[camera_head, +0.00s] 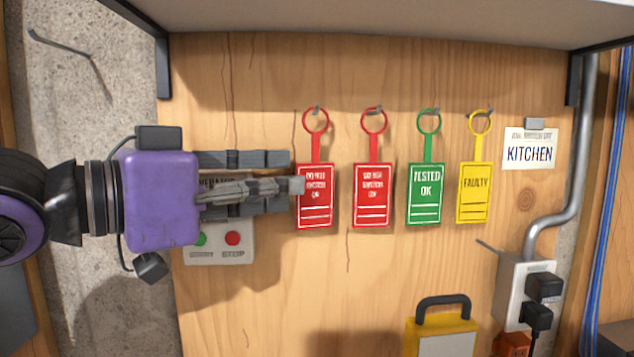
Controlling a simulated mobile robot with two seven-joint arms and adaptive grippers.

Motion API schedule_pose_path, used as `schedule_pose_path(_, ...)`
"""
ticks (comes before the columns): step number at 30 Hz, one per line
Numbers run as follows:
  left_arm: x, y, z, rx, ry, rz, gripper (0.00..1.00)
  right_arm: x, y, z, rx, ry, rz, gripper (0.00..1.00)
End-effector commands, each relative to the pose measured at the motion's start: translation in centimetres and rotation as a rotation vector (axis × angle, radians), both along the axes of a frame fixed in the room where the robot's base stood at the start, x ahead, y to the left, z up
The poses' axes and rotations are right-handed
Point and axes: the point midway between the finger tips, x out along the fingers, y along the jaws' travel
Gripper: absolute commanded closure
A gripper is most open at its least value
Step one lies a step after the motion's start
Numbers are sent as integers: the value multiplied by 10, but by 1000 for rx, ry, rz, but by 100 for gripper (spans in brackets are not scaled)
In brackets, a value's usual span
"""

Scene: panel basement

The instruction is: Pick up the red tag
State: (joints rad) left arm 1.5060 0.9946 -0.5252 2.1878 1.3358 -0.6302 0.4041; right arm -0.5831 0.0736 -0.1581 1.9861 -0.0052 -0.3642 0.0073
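Two red tags hang on hooks on the wooden panel by their ring loops: the left red tag (316,208) and another red tag (372,197) to its right. My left gripper (292,182) reaches in from the left, with its fingers stretched straight to the right. It looks open and empty. The tip of its front finger covers a little of the left red tag's left edge in the picture. The other two fingers end just left of that tag. Whether anything touches cannot be told. My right gripper is not in view.
A green tag (425,195) and a yellow tag (474,193) hang farther right. A KITCHEN card (530,150) is beside them. A start-stop box (219,247) is partly behind my gripper. A shelf (370,22) overhangs the panel. A socket with plugs (526,290) is at lower right.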

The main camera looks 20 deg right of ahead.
Motion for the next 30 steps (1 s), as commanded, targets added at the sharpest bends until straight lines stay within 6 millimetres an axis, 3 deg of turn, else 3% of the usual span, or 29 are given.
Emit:
schedule_pose_path(3,3,-19,2,-2,-3,-3,85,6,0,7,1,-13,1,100)
schedule_pose_path(7,8,-30,0,-2,-2,-1,85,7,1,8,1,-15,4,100)
schedule_pose_path(14,9,-32,-2,-2,-1,0,85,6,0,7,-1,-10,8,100)
schedule_pose_path(18,9,-32,-2,-2,-1,0,100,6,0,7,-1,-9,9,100)
schedule_pose_path(30,9,-31,-1,-1,0,0,100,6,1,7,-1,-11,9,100)
